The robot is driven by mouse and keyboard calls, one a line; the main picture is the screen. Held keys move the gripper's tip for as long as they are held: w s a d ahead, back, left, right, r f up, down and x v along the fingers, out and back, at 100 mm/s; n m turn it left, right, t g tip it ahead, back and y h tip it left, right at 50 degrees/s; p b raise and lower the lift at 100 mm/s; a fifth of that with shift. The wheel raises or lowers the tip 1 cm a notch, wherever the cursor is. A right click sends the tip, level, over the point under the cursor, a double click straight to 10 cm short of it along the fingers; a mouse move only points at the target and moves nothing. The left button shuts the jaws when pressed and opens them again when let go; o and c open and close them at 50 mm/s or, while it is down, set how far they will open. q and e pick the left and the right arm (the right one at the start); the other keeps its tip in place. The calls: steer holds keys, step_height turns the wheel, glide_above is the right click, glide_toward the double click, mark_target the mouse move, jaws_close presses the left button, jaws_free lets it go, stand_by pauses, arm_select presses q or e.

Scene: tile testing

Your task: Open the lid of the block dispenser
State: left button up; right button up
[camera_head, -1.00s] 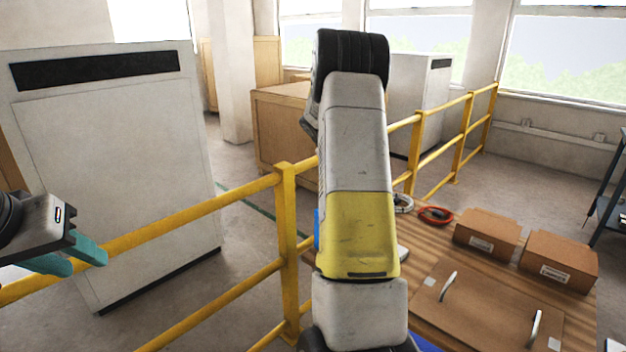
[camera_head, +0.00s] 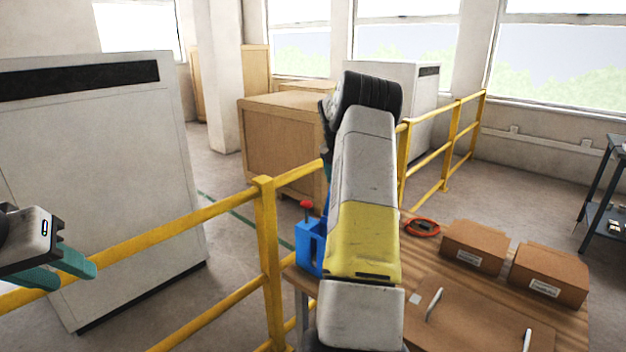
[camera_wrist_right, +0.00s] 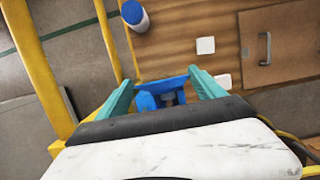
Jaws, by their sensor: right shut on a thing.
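A blue block-shaped thing (camera_head: 309,247), which looks like the block dispenser, stands at the left edge of the wooden table, partly hidden by my right arm. A red knob (camera_head: 306,204) shows above it. In the right wrist view my right gripper (camera_wrist_right: 164,90) has its teal fingers on either side of a blue part (camera_wrist_right: 150,90) and is shut on it. I cannot tell whether this part is the lid. The head view hides the right gripper behind my arm. My left gripper (camera_head: 62,268) is open and empty at the left edge, by the yellow railing.
Yellow railing (camera_head: 265,230) runs beside the wooden table (camera_head: 440,250). On the table are two cardboard boxes (camera_head: 474,247), a brown panel with handles (camera_head: 470,315) and a red ring (camera_head: 422,228). A blue and white cylinder (camera_wrist_right: 135,16) shows in the wrist view.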

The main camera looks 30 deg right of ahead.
steer(key=shift+w+d+r, duration=0.1)
steer(key=shift+d+r, duration=0.05)
steer(key=shift+d, duration=0.1)
steer(key=o, duration=1.9)
steer(key=shift+o, duration=0.9)
steer(key=v, duration=0.7)
steer(key=shift+r, duration=0.3)
steer(key=shift+a, duration=0.15)
